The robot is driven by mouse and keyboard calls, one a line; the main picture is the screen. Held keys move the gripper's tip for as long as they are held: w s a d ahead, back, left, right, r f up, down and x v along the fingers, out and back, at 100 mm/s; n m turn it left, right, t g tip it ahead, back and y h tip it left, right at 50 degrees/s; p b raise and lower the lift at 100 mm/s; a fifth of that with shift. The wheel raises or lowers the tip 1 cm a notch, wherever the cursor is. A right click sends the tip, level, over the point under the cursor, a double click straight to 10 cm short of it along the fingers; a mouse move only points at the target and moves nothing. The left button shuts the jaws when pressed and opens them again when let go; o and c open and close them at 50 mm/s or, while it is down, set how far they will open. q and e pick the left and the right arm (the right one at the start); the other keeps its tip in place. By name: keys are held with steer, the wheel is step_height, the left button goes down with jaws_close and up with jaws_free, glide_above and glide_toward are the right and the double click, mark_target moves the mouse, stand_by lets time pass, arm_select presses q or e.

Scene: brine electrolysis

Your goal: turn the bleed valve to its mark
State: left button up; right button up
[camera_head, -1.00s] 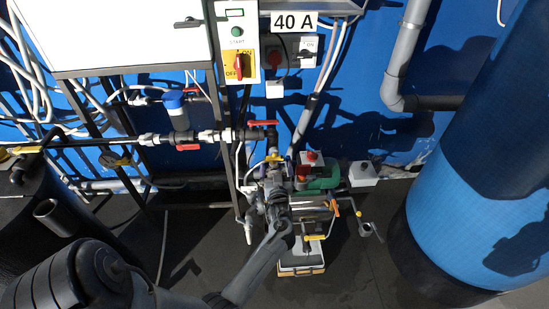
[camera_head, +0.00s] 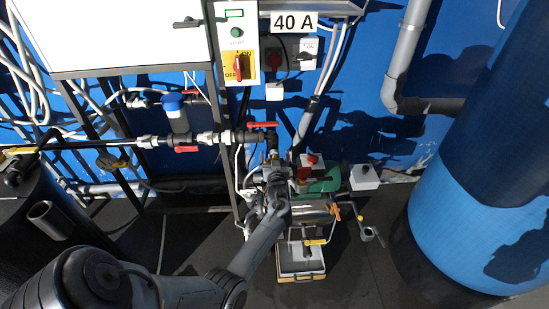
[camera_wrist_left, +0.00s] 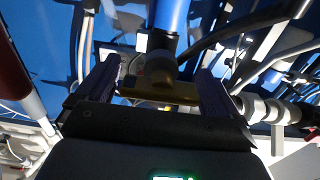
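My left gripper (camera_wrist_left: 157,88) has its two dark fingers apart in the left wrist view. A yellow-brass bar (camera_wrist_left: 160,92) lies across the gap between them; I cannot tell whether the fingers touch it. In the head view my left gripper (camera_head: 275,172) is above the pump group, below a red-handled valve (camera_head: 263,125). A small yellow part (camera_head: 273,154) shows just above the gripper, perhaps the bleed valve's handle. The gripper and wrist hide most of what is below, and I see no mark. My right gripper is not in view.
A green pump (camera_head: 322,181) and a white box (camera_head: 364,177) stand right of the gripper. A white tray (camera_head: 301,265) with a yellow-handled tap (camera_head: 315,242) is below. A large blue tank (camera_head: 480,180) stands at right. Horizontal pipework (camera_head: 215,138) crosses left of the gripper.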

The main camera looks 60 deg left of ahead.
arm_select(q)
steer(key=c, duration=0.9)
steer(key=shift+n, duration=0.4)
steer(key=n, duration=0.4)
steer(key=shift+r+n+b, duration=0.15)
steer(key=shift+n+b, duration=0.15)
steer(key=n, duration=0.3)
steer(key=shift+s+a+n+b, duration=0.1)
steer(key=shift+n+b, duration=0.2)
steer(key=shift+n, duration=0.1)
steer(key=n, duration=0.4)
steer(key=shift+b, duration=0.4)
steer(key=n, duration=0.4)
steer(key=shift+s+n+b, duration=0.1)
steer(key=shift+n+b, duration=0.2)
steer(key=shift+b, duration=0.1)
steer(key=shift+n, duration=0.3)
